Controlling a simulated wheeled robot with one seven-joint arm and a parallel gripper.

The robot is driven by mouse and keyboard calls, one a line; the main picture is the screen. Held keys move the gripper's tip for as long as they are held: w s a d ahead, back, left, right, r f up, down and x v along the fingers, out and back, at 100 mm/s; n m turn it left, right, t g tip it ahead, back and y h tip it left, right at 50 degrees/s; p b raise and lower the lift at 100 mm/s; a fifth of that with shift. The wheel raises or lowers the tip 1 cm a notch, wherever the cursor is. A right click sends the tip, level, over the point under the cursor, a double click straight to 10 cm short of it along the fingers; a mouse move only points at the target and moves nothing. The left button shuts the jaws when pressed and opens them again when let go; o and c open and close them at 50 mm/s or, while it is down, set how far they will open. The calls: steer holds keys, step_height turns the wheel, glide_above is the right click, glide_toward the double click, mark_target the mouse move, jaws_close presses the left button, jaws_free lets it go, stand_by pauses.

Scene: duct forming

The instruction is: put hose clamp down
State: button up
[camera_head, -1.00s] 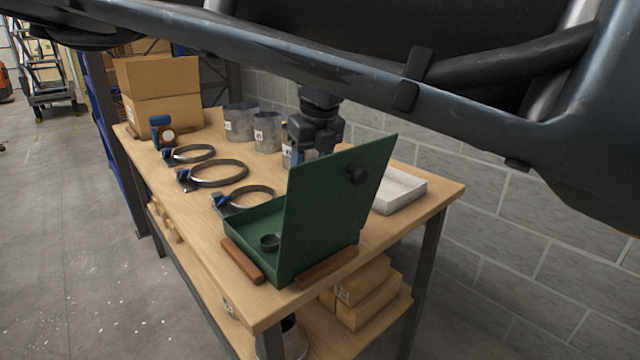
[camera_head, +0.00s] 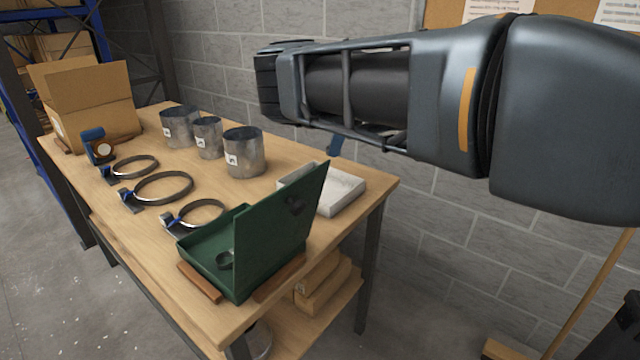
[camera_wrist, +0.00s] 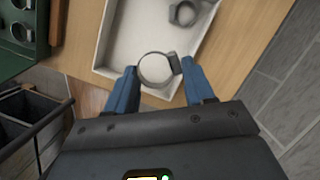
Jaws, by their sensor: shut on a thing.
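My gripper (camera_wrist: 160,66) is shut on a small metal hose clamp (camera_wrist: 176,65), a ring held between the two blue fingertips. In the wrist view the clamp shows over the near part of a white tray (camera_wrist: 103,42); its height above the tray floor is unclear. A second small clamp (camera_wrist: 184,14) lies in the tray's far part. In the head view the white tray (camera_head: 345,197) stands at the table's right end, behind the green case. There, a blue finger (camera_head: 335,146) shows below my arm above the tray; the held clamp is hidden.
An open green case (camera_head: 203,248) with a small ring (camera_head: 225,259) inside stands at the front; its raised lid (camera_head: 280,222) partly hides the tray. Large ring clamps (camera_head: 163,187), metal duct pieces (camera_head: 244,155) and a cardboard box (camera_head: 95,110) occupy the table's left. A block wall is behind.

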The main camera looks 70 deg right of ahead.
steer(key=shift+s+d+f, duration=0.15)
steer(key=shift+s+f, duration=0.05)
steer(key=w+a+f, duration=0.1)
steer(key=w+f, duration=0.1)
steer(key=w, duration=0.1)
steer(key=w+a+f+p, duration=0.1)
steer(key=w+a+f, duration=0.1)
steer(key=w, duration=0.1)
steer(key=w+a+f+p, duration=0.1)
steer(key=w+f, duration=0.2)
steer(key=w, duration=0.1)
steer(key=shift+a, duration=0.35)
steer(key=shift+s+p+x, duration=0.15)
steer(key=shift+s+x, duration=0.05)
steer(key=shift+x, duration=0.8)
steer(key=shift+s+p+x, duration=0.15)
steer(key=shift+s+x, duration=0.05)
steer(key=shift+x, duration=0.75)
steer(key=shift+d+f, duration=0.1)
steer(key=shift+f, duration=0.05)
steer(key=shift+f, duration=0.15)
steer(key=o, duration=0.7)
steer(key=shift+o, duration=0.2)
steer(key=a+b+v, duration=0.1)
steer(key=v, duration=1.1)
steer(key=shift+d, duration=0.55)
